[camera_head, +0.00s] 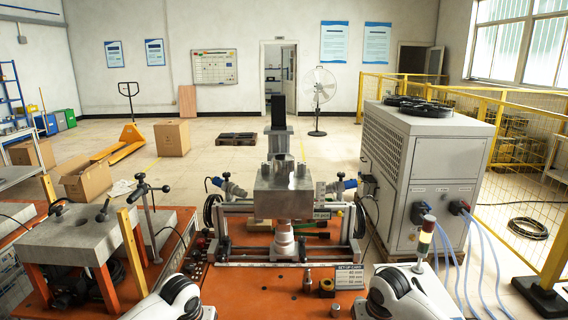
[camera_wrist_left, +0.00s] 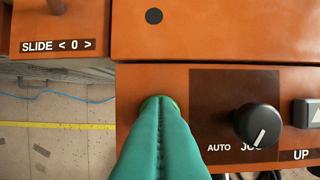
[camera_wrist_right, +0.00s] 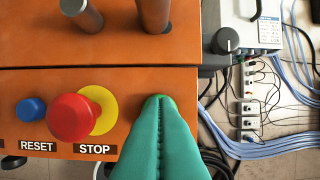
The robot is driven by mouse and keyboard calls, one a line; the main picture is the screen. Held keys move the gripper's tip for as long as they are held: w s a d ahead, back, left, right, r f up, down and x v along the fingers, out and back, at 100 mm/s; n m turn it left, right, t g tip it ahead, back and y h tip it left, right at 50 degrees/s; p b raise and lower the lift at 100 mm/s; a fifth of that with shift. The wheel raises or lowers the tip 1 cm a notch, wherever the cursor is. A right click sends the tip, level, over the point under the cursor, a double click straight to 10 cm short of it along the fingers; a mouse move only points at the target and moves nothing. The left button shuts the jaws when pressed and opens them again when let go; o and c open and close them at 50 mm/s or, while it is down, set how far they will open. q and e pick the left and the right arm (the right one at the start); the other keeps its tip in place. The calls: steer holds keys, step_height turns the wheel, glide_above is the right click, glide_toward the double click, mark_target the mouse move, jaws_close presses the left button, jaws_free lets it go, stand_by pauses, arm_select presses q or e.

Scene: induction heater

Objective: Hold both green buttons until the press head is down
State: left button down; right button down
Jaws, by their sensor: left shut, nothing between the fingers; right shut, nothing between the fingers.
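In the left wrist view my left gripper (camera_wrist_left: 159,112) is shut and empty. Its teal fingertips lie over a green button (camera_wrist_left: 148,101) on the orange panel, of which only a thin rim shows. In the right wrist view my right gripper (camera_wrist_right: 159,112) is likewise shut and empty, its tips over the other green button (camera_wrist_right: 150,100), mostly hidden. Contact looks likely at both, but how deep they are pressed cannot be told. In the head view the metal press block (camera_head: 284,190) sits above a pale cylindrical part (camera_head: 284,240); its exact height is unclear.
A red stop button (camera_wrist_right: 72,117) and blue reset button (camera_wrist_right: 31,109) are left of the right gripper. A black selector knob (camera_wrist_left: 257,125) is right of the left gripper. A grey cabinet (camera_head: 425,180) stands right of the press.

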arm_select(q)
steer(key=shift+s+f, duration=0.1)
steer(key=shift+f, duration=0.05)
arm_select(e)
steer(key=shift+r, duration=0.55)
arm_select(q)
steer(key=shift+w+v, duration=0.15)
steer(key=shift+v, duration=0.45)
steer(key=shift+w+v, duration=0.15)
steer(key=shift+v, duration=0.45)
arm_select(e)
steer(key=shift+w, duration=0.2)
arm_select(q)
steer(key=shift+w+r, duration=0.1)
steer(key=shift+r, duration=0.35)
steer(key=shift+r, duration=0.1)
arm_select(e)
steer(key=shift+r, duration=0.1)
